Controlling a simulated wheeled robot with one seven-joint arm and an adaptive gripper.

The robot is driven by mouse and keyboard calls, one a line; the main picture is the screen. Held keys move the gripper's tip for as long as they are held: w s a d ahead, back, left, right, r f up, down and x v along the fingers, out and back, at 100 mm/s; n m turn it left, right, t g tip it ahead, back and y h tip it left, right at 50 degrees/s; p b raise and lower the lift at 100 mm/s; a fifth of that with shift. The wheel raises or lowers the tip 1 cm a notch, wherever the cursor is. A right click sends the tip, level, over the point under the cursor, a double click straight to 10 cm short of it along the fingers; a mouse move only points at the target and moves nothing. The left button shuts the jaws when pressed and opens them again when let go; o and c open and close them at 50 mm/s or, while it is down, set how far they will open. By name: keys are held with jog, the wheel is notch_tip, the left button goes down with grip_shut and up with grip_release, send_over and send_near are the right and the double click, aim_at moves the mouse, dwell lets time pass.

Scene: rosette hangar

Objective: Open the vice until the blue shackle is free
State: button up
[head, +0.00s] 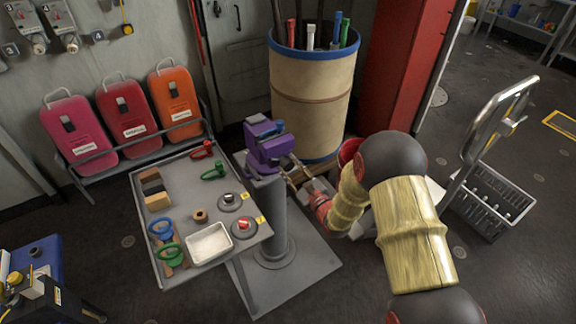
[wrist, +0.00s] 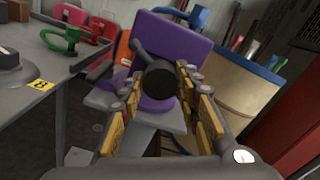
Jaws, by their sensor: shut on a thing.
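The purple vice (head: 262,152) stands on a grey post beside the tool table. The blue shackle (head: 279,127) shows as a small blue shape at the top of the vice, between its jaws; how tightly it sits is too small to tell. My gripper (head: 291,174) is at the near, right-hand end of the vice. In the wrist view, its yellow-padded fingers (wrist: 163,92) lie on either side of the vice handle's dark round hub (wrist: 160,81), shut on the handle.
The grey table (head: 178,207) left of the vice holds green and red shackles, blocks, a white tray (head: 209,243) and round pieces. A tan barrel (head: 312,95) of tools stands close behind the vice. A red column (head: 392,75) and a wire-basket cart (head: 488,205) are to the right.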

grip_shut()
jog(key=n+b, duration=0.2)
jog(key=n, duration=0.2)
jog(key=shift+f, duration=0.1)
jog(key=n+b, duration=0.3)
jog(key=n, duration=0.2)
jog(key=n+b, duration=0.2)
jog(key=n, duration=0.2)
jog(key=shift+d, duration=0.1)
jog(key=shift+n+b, duration=0.45)
jog(key=shift+n, duration=0.55)
